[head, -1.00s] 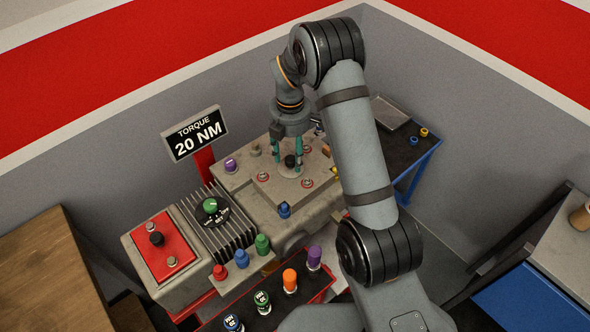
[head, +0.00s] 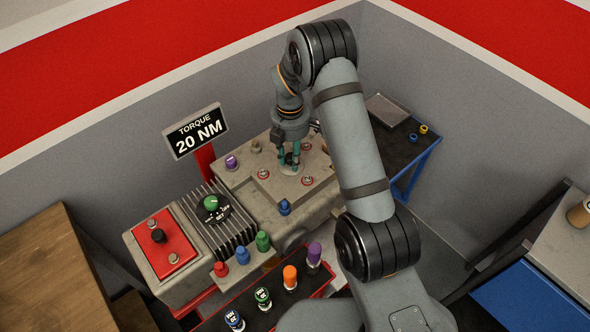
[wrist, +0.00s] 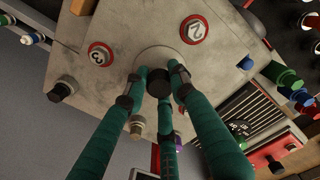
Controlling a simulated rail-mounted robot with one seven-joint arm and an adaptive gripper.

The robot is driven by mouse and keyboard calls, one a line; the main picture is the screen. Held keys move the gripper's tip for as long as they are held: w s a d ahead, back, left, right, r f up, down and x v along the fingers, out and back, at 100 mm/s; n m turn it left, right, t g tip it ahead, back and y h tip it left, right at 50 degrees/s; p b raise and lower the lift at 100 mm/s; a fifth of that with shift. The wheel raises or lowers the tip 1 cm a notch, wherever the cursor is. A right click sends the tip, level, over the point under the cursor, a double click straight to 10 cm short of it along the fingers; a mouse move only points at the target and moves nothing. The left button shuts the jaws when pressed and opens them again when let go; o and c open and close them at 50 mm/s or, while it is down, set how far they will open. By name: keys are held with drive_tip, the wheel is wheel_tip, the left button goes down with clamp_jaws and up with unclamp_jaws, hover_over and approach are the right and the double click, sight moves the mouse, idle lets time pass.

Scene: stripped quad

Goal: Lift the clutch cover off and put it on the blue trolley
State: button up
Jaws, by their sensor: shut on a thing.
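The clutch cover is a pale grey plate (head: 284,192) with numbered red-and-white badges, lying on the grey machine block. In the wrist view the plate (wrist: 140,30) shows badges 2 and 3 and a round pale disc around a black knob (wrist: 158,84). My gripper (head: 289,165) points down over the cover, its teal fingers shut on the black knob; it also fills the wrist view (wrist: 160,76). I see no clear gap between cover and block. The blue trolley (head: 415,172) stands behind my arm at the right, partly hidden by it.
A grey tray (head: 388,110) and yellow and blue rings (head: 413,138) are on the trolley's dark top. A torque sign (head: 195,132) stands left of the block. A blue knob (head: 285,208) stands by the cover's near edge. Coloured canisters (head: 290,277) line the front.

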clamp_jaws()
drive_tip(key=shift+w+r, duration=0.1)
drive_tip(key=shift+r, duration=0.05)
idle(0.4)
